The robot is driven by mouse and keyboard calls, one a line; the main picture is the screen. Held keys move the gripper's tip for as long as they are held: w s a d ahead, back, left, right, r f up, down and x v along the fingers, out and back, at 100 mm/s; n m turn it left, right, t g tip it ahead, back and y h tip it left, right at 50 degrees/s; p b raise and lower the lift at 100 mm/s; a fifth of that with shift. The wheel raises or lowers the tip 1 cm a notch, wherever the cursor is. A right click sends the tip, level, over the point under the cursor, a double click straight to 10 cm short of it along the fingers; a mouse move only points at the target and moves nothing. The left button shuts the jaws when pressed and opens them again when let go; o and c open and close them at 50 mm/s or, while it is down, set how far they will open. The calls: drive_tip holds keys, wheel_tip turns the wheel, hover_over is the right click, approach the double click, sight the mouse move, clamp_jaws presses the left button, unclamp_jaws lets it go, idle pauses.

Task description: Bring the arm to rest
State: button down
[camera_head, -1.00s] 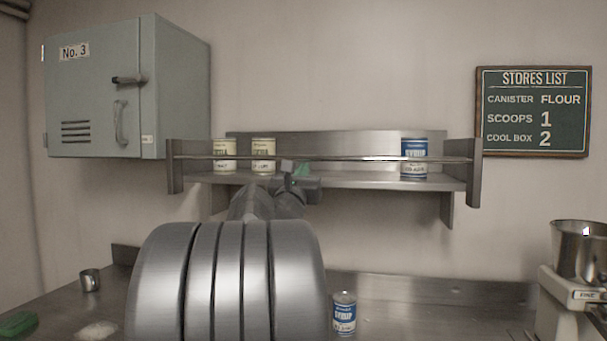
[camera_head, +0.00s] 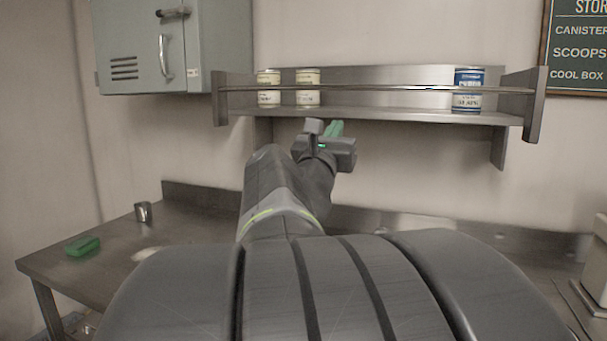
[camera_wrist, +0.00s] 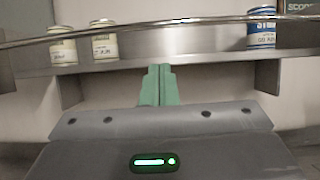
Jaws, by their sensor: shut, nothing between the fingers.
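My gripper (camera_head: 335,129) is raised in front of the wall shelf, its green fingers together with nothing between them. In the wrist view the shut fingers (camera_wrist: 158,84) point at the shelf, just below its front rail. My arm reaches up and forward from the bottom middle of the head view. How much clearance there is between the fingertips and the shelf, I cannot tell.
The steel shelf (camera_head: 400,114) holds two cream cans (camera_head: 308,88) at left and a blue syrup can (camera_head: 467,90) at right. A grey cabinet (camera_head: 220,45) hangs at left. The counter (camera_head: 190,221) bears a metal cup (camera_head: 143,211) and a green block (camera_head: 82,246).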

drive_tip(key=p+x, duration=0.3)
drive_tip(key=x, duration=1)
drive_tip(key=shift+w+p, duration=0.3)
drive_tip(key=shift+p, duration=0.1)
drive_tip(key=shift+s+r, duration=0.1)
